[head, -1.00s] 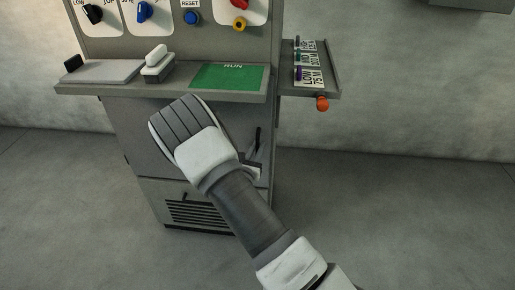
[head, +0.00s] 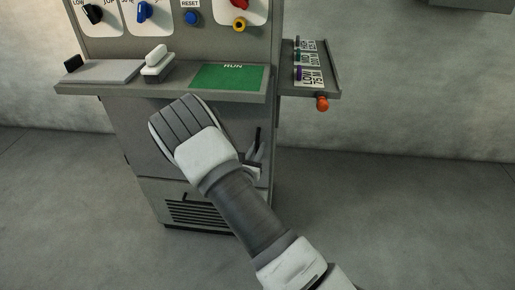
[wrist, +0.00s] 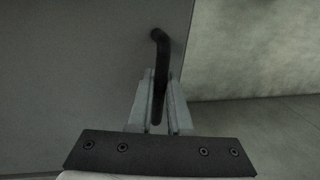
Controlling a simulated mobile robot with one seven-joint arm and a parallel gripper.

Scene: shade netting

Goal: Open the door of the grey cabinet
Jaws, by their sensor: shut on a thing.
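The grey cabinet (head: 135,140) stands ahead of me, with its door panel below the control shelf. My arm covers much of the door in the head view. The door, a flat grey panel (wrist: 75,70), fills the left of the wrist view and looks closed. Its black bar handle (wrist: 161,50) runs upright near the door's right edge, and its upper part also shows in the head view (head: 258,138). My gripper (wrist: 160,105) is shut on the handle, with a finger on each side of it. In the head view the fingers are partly hidden behind my wrist.
A shelf with a green RUN plate (head: 228,77) and a white-handled block (head: 156,62) juts out above the door. A side tray (head: 318,75) with an orange knob (head: 322,104) sticks out right. A vented panel (head: 205,214) is below. The floor right of the cabinet is clear.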

